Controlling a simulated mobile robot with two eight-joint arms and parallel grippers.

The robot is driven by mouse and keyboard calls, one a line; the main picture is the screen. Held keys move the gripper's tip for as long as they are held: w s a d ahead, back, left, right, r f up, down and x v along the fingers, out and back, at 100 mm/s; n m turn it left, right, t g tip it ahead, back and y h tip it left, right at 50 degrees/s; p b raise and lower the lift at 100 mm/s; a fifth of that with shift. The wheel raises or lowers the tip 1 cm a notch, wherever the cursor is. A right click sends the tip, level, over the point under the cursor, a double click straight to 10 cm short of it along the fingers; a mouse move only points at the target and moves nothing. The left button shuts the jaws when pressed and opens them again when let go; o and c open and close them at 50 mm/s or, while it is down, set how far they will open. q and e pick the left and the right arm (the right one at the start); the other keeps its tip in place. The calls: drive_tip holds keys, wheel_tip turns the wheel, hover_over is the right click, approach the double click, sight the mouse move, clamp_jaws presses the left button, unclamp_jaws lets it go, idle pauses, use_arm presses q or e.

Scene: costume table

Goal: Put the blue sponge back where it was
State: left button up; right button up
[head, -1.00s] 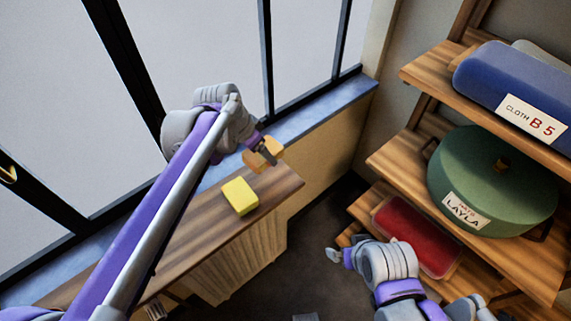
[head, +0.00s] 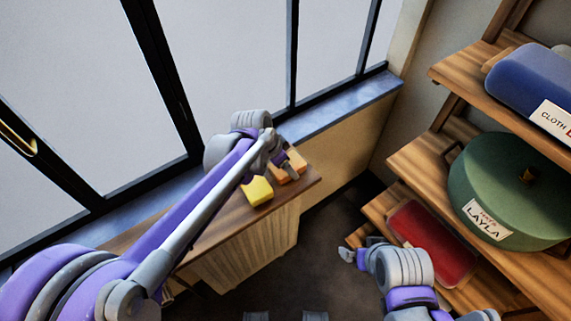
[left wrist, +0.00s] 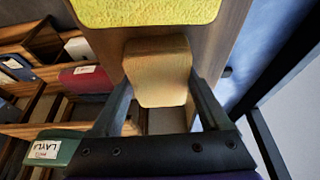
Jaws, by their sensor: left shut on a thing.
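No blue sponge shows in either view. My left gripper (head: 283,170) is shut on an orange sponge (head: 297,164) at the far end of the wooden counter. In the left wrist view the orange sponge (left wrist: 158,72) sits between the two fingers and looks tan. Whether it touches the counter I cannot tell. A yellow sponge (head: 257,192) lies on the counter close beside it, and shows at the top of the left wrist view (left wrist: 145,10). My right gripper (head: 359,249) is in front of the shelves, away from the sponges; its finger gap is unclear.
The wooden counter (head: 215,232) runs below the window, with a blue sill (head: 345,117) behind. Wooden shelves at the right hold a red box (head: 430,240), a green round box (head: 505,185) labelled LAYLA and a blue roll (head: 530,80). Dark floor lies between.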

use_arm(q)
drive_tip(key=o, duration=1.3)
drive_tip(key=shift+f, duration=0.15)
drive_tip(key=shift+r, duration=0.3)
drive_tip(key=p+v, duration=0.1)
drive_tip(key=v, duration=1.1)
drive_tip(key=shift+f, duration=0.1)
